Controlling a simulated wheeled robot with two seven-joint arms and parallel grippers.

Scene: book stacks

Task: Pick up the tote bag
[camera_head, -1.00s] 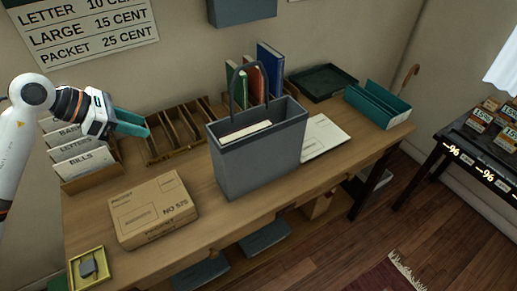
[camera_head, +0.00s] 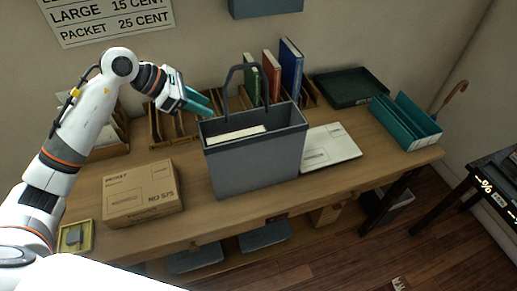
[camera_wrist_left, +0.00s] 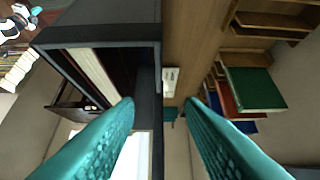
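The grey tote bag (camera_head: 255,165) stands upright on the wooden table, its dark handle loop raised and a pale flat item inside its open top. My left gripper (camera_head: 200,103) is just behind and left of the bag's upper left corner, near rim height. In the left wrist view, the bag (camera_wrist_left: 115,12) fills the upper left, and the two teal fingers (camera_wrist_left: 160,108) are spread apart, with a dark edge of the bag showing between them. I cannot tell whether they touch it. My right gripper is not in view.
A cardboard packet (camera_head: 142,193) lies left of the bag on the table (camera_head: 330,180). Upright books (camera_head: 290,70) and wooden racks stand behind. A white parcel (camera_head: 328,147) lies close on the right, with a dark tray (camera_head: 350,87) and teal holder (camera_head: 405,120) farther right.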

